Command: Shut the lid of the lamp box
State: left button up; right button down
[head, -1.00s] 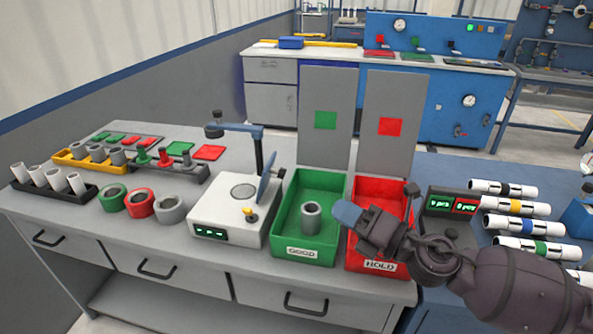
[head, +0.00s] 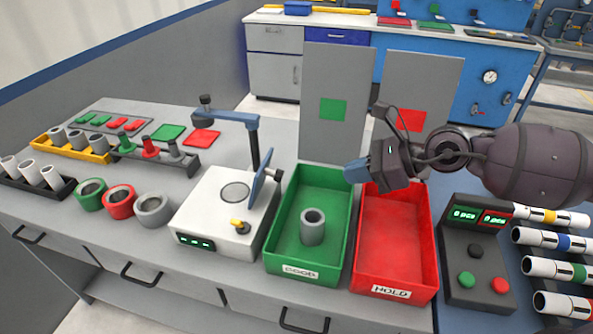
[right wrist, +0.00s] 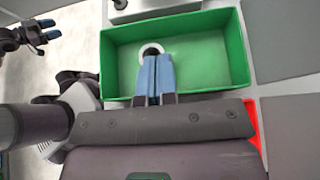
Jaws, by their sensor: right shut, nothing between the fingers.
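The white lamp box (head: 208,216) stands on the bench, with a round plate (head: 234,193) on top and a lit display in front. A thin blue-grey lid (head: 262,180) stands tilted up at the box's right side, beside a yellow switch (head: 238,225). My right gripper (head: 357,171) is shut and empty above the far end of the green and red bins, right of the lid. Its blue fingers also show in the right wrist view (right wrist: 157,75). My left gripper (right wrist: 49,29) shows there too, fingertips apart.
A grey pipe piece (head: 313,227) stands in the green bin (head: 278,262). The red bin (head: 436,262) is empty. Two grey panels (head: 333,75) rise behind the bins. Coloured rings (head: 119,202) lie left of the box. A control box (head: 474,245) stands at right.

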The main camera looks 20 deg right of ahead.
jog(key=a+r+x, duration=0.1)
jog(key=r+x, duration=0.1)
jog(key=x, duration=1)
jog(key=shift+w+r+b, duration=0.2)
jog(key=shift+w+b, duration=0.1)
jog(key=shift+w, duration=0.05)
